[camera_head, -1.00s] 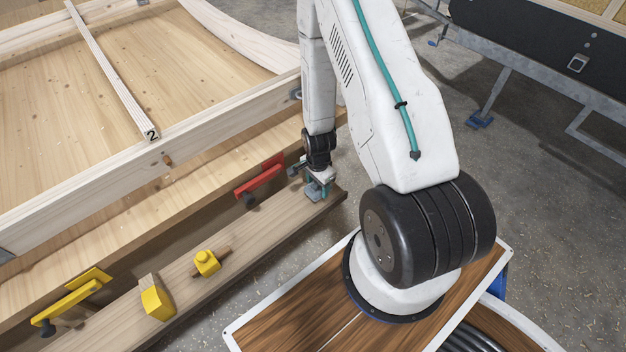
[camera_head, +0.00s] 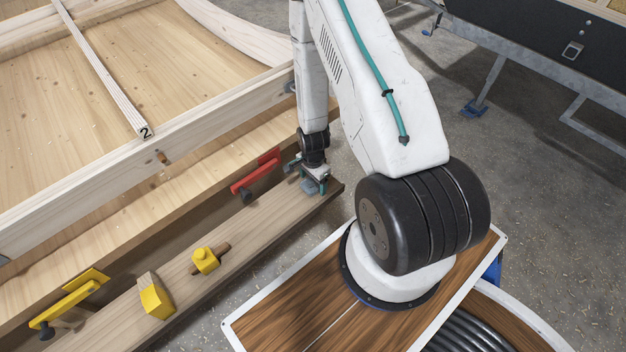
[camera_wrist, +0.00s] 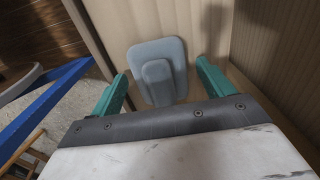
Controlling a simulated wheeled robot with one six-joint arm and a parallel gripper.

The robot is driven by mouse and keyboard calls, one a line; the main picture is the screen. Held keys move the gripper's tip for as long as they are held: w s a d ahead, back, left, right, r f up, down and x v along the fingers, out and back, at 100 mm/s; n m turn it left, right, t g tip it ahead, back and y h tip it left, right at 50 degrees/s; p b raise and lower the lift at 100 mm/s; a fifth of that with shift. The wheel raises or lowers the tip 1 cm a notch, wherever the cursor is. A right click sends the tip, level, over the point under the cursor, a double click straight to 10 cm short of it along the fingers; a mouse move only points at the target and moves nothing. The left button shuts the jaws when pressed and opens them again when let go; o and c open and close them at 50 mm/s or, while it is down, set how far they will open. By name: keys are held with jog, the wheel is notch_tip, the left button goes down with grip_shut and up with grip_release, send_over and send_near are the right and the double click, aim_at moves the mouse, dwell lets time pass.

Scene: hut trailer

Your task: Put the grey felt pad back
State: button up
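The grey felt pad (camera_wrist: 150,54) shows in the wrist view as a flat blue-grey block with a raised grip on it. It lies on the wooden plank ahead of my gripper (camera_wrist: 158,92). The two teal fingers stand apart on either side of the raised grip, and a gap shows at each side. In the head view my gripper (camera_head: 318,181) is low over the far right end of the plank (camera_head: 262,221). The pad (camera_head: 309,187) is partly hidden there by the fingers.
A red clamp (camera_head: 256,177) is just left of my gripper. A yellow block (camera_head: 155,298), a yellow knob piece (camera_head: 206,260) and a yellow clamp (camera_head: 68,302) lie farther along the left. A timber frame (camera_head: 160,150) rises behind.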

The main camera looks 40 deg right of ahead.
jog(key=shift+r, duration=0.1)
jog(key=s+a+r+n, duration=0.1)
jog(key=a+r+n, duration=0.2)
jog(key=r, duration=1)
jog(key=s+a+r+n, duration=0.1)
jog(key=a+r+n, duration=0.2)
jog(key=r, duration=1.1)
jog(key=a+r+n, duration=0.2)
jog(key=r+n, duration=0.1)
jog(key=r, duration=1)
jog(key=s+a+r+n, duration=0.3)
jog(key=s+r+n, duration=0.1)
jog(key=s+r, duration=0.3)
jog(key=s+a+r+n+t, duration=0.1)
jog(key=s+a+r+n, duration=0.2)
jog(key=s+r, duration=0.4)
jog(key=s+n, duration=0.1)
jog(key=s, duration=0.2)
jog(key=shift+s+a+n, duration=0.25)
jog(key=shift+s+n, duration=0.05)
